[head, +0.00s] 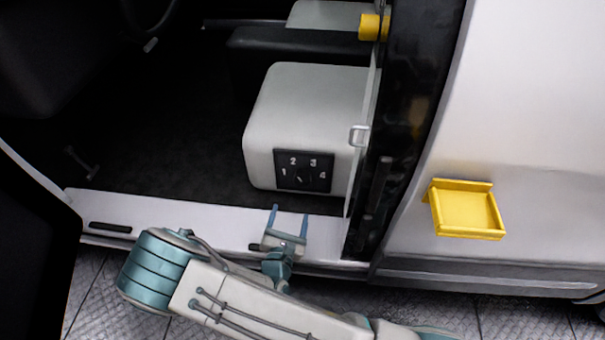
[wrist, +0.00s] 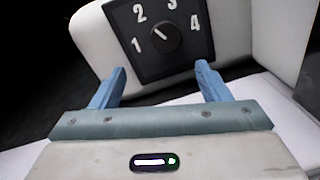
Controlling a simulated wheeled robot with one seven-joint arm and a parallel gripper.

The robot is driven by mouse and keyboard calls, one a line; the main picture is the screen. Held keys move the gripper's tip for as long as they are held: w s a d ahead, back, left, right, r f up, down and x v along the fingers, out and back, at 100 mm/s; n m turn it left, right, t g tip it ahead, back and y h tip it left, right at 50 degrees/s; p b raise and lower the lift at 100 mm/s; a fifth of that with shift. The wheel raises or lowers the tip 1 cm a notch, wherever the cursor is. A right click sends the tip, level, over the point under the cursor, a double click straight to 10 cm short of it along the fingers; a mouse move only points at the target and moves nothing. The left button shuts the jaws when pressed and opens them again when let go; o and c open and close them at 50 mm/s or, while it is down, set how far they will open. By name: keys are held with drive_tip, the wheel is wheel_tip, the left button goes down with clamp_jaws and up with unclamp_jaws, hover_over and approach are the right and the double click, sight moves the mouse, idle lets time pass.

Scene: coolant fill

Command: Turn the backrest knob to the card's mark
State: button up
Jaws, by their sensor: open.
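The backrest knob (head: 304,179) is a small black dial on a black panel (head: 288,187) with white numbers 1 to 4, on the front of the light grey seat base. In the wrist view the knob (wrist: 166,38) has a pale pointer line aimed up and left, toward the side of 1 and 2; I cannot tell the exact setting. My gripper (head: 290,212) is open and empty over the white door sill, short of the panel. In the wrist view its blue fingers (wrist: 160,68) stand apart below the knob, not touching it. I see no card in either view.
The grey seat base (head: 300,100) stands inside the door opening. A white sill (head: 170,212) crosses in front, and a dark door pillar (head: 395,150) with a belt stands at right. A yellow tray (head: 467,212) is fixed on the outer panel. Dark floor left of the seat is mostly clear.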

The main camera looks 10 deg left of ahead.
sight(301, 181)
drive_tip(key=w+b, duration=0.1)
drive_tip(key=w, duration=0.3)
drive_tip(key=w+b, duration=0.1)
drive_tip(key=w, duration=0.3)
drive_tip(key=w+d+b, duration=0.1)
drive_tip(key=w, duration=0.4)
drive_tip(key=shift+w, duration=0.1)
drive_tip(key=c, duration=1)
drive_tip(key=shift+a, duration=0.2)
drive_tip(key=shift+o, duration=0.2)
drive_tip(key=shift+d, duration=0.15)
